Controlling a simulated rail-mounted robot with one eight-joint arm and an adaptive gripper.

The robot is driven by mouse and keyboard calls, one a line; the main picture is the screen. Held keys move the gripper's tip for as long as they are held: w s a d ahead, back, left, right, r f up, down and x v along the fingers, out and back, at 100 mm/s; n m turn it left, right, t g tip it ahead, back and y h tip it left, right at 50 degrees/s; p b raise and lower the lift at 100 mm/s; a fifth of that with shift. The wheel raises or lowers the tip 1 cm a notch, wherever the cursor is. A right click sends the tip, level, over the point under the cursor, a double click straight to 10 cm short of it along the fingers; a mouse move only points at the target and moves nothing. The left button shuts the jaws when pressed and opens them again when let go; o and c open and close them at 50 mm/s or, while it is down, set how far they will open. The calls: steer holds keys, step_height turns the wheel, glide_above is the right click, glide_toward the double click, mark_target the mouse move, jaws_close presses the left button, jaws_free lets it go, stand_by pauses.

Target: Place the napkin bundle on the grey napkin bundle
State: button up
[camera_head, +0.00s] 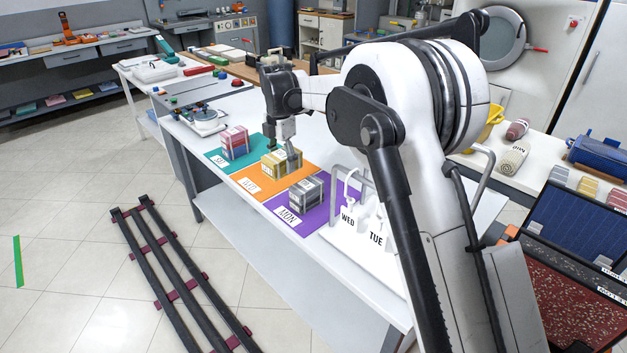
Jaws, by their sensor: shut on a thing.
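My gripper (283,148) points down over the table and is shut on the yellow napkin bundle (280,165). One finger shows against the bundle's right side; the other is near its far left edge. The yellow bundle is at the orange mat (260,180); whether it touches the mat or is slightly above it, I cannot tell. The grey napkin bundle (306,194) sits on the purple mat (318,218) marked MON, just right of and nearer than the yellow one. Its top is clear.
A pink bundle (235,142) sits on the teal mat (213,158) at left. A white rack (350,218) with WED and TUE tags stands right of the grey bundle, close to my arm. Blue and red cases are at far right.

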glide_above(307, 184)
step_height(307, 184, down, 5)
steer(key=shift+a+f, duration=0.1)
steer(key=shift+f, duration=0.05)
steer(key=shift+f+p, duration=0.35)
steer(key=shift+f, duration=1.6)
steer(key=shift+f, duration=0.1)
steer(key=shift+f, duration=0.15)
steer(key=o, duration=1.2)
steer(key=shift+o, duration=0.2)
steer(key=shift+r, duration=0.2)
